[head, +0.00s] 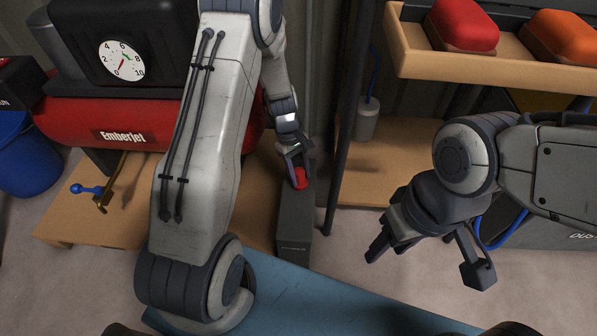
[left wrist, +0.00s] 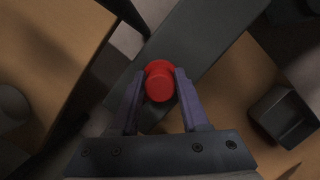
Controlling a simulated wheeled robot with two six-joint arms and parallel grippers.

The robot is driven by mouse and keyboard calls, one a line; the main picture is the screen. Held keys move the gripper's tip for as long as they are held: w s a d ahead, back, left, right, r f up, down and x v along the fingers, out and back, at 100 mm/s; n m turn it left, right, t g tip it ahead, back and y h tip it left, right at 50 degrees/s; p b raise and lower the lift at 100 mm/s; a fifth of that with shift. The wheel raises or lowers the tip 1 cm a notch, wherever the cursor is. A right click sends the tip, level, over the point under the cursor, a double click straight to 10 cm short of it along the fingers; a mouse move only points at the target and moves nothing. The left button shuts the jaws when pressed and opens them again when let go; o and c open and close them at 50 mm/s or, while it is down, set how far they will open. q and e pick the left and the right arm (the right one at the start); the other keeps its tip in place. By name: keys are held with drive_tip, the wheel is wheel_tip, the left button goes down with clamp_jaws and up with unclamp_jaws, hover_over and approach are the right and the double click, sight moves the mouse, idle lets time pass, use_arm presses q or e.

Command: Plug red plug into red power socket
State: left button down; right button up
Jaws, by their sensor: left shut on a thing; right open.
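The red plug (head: 300,178) is held between the fingers of my left gripper (head: 296,160) in the head view. The left wrist view also shows the round red plug (left wrist: 159,82) between both fingertips of the gripper (left wrist: 158,90). It is over or at the top of a dark grey box-like post (head: 295,220). I cannot tell whether the plug touches the post. No red socket can be made out; the plug and gripper may hide it. My right gripper (head: 418,262) is open and empty, at the right, well apart from the plug.
A red compressor (head: 75,118) with a gauge stands on a wooden bench (head: 65,215) at left. A dark vertical pole (head: 345,130) rises just right of the post. A wooden shelf (head: 410,62) holds red and orange cases. A grey cylinder (head: 366,122) stands on a lower shelf.

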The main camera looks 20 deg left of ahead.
use_arm(q)
drive_tip(key=shift+c, duration=1.6)
unclamp_jaws()
drive_tip(key=p+v, duration=0.6)
drive_tip(key=v, duration=0.4)
drive_tip(key=shift+r, duration=0.2)
